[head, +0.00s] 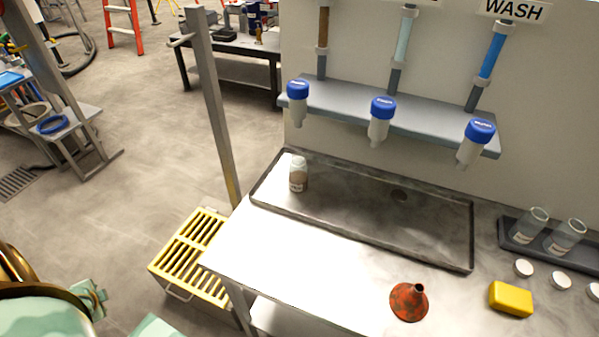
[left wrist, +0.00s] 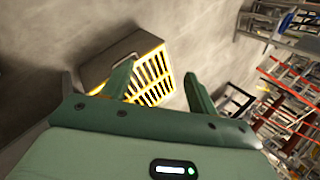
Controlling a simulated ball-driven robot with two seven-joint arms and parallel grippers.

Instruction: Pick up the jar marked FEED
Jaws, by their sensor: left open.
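A small clear jar (head: 298,174) with brownish contents and a pale label stands upright at the left end of the dark shallow tray (head: 362,238) on the bench. Its label is too small to read. Two more clear labelled jars, (head: 529,226) and (head: 566,237), stand in a dark tray at the right; they look empty. My left gripper (left wrist: 158,90) is open and empty in the left wrist view, with the yellow-slatted crate beyond its fingers. In the head view my left arm is at the lower left, well away from the jars. My right gripper is not in view.
A yellow slatted crate (head: 190,255) and a grey post (head: 211,105) stand left of the bench. Three blue-capped bottles hang at the shelf (head: 345,107) above the tray. A red funnel (head: 408,301), yellow block (head: 511,299) and white lids lie on the bench's front right.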

